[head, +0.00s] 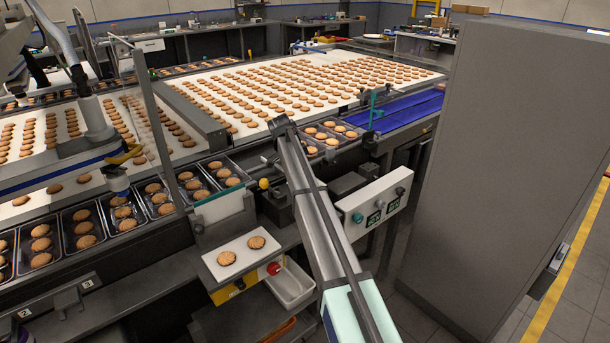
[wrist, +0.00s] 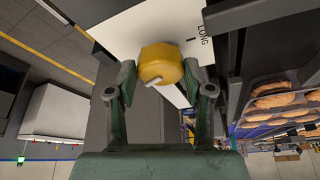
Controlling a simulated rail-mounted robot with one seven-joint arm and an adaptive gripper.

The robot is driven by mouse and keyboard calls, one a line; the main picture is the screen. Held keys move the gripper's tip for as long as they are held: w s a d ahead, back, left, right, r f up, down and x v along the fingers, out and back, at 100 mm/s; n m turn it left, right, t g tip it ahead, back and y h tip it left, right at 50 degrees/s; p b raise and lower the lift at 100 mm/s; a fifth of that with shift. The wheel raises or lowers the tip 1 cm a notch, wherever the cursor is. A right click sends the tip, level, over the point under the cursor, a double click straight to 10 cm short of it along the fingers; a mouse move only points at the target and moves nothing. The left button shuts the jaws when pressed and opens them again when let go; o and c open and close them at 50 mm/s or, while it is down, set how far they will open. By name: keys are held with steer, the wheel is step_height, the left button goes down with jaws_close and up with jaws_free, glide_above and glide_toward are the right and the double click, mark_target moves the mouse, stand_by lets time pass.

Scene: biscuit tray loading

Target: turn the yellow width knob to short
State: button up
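The yellow width knob (wrist: 161,63) shows in the wrist view, on a white panel (wrist: 131,27) marked LONG. A pale pointer mark shows on the knob's lower edge in the picture, turned away from the LONG label. My gripper (wrist: 160,70) has its two dark green fingers on either side of the knob, with the fingertips at or very near its sides. I cannot tell whether they press on it. In the head view, my arm covers the place where my gripper is, and I cannot make the fingers out there.
Biscuit trays (head: 75,212) line the conveyor's front edge. A white plate with two biscuits (head: 212,263) and a white bin (head: 288,303) sit below. A control box (head: 352,219) is right of my arm; a tall grey cabinet (head: 488,160) stands farther right.

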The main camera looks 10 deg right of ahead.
steer(key=shift+o, duration=0.8)
steer(key=shift+r, duration=0.1)
steer(key=v, duration=1.1)
steer(key=shift+a+r, duration=0.2)
steer(key=shift+r, duration=0.15)
